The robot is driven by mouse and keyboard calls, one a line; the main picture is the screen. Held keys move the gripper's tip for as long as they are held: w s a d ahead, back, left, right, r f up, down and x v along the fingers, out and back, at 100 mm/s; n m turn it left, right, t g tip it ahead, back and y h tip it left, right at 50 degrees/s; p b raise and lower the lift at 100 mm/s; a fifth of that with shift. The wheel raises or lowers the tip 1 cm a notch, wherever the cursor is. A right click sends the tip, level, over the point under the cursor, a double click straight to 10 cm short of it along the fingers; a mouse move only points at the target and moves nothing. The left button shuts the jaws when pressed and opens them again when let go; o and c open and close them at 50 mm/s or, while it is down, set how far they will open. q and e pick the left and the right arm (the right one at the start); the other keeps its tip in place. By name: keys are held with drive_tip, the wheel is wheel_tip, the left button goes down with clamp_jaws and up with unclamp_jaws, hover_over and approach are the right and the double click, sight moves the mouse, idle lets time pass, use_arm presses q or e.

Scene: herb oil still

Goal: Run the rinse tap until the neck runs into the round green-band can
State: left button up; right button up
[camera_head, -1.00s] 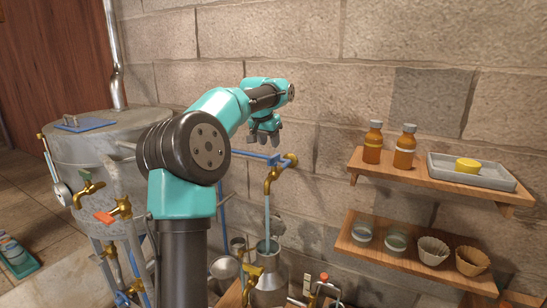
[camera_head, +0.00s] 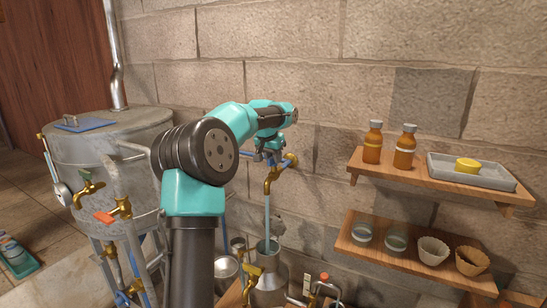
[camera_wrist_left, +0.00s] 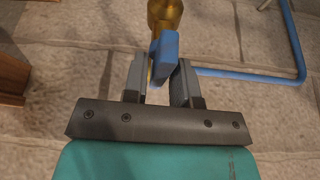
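The brass rinse tap (camera_head: 273,176) sticks out from the stone wall, and a pale blue stream (camera_head: 267,215) runs down from its spout. The stream enters the open mouth of a grey metal can (camera_head: 268,284) with a tapering top; no green band shows on its visible part. My left gripper (camera_head: 268,152) is at the top of the tap. In the left wrist view, its fingers (camera_wrist_left: 161,80) stand apart on either side of the tap's blue handle (camera_wrist_left: 165,50). I cannot tell if either finger touches it. My right gripper is not in view.
A metal still (camera_head: 105,155) with brass taps stands at the left. Two wooden shelves at the right hold amber bottles (camera_head: 372,142), a grey tray (camera_head: 495,174), glass jars (camera_head: 396,239) and paper cups (camera_head: 433,250). Another brass tap (camera_head: 253,277) stands close to the can.

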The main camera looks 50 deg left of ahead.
use_arm(q)
clamp_jaws()
drive_tip(key=shift+m, duration=0.5)
drive_tip(key=m+h, duration=0.1)
drive_tip(key=m, duration=0.1)
drive_tip(key=shift+a+m, duration=0.1)
drive_tip(key=shift+m, duration=0.2)
drive_tip(key=m+h, duration=0.1)
drive_tip(key=m, duration=0.2)
drive_tip(key=shift+m+h, duration=0.4)
drive_tip(key=m+h, duration=0.1)
drive_tip(key=m, duration=0.1)
drive_tip(key=m+g, duration=0.1)
drive_tip(key=m, duration=0.2)
drive_tip(key=shift+w+a+h, duration=0.1)
drive_tip(key=shift+h, duration=0.3)
drive_tip(key=m+g, duration=0.1)
drive_tip(key=m, duration=0.1)
drive_tip(key=m+h, duration=0.1)
drive_tip(key=m, duration=0.2)
drive_tip(key=shift+g, duration=0.4)
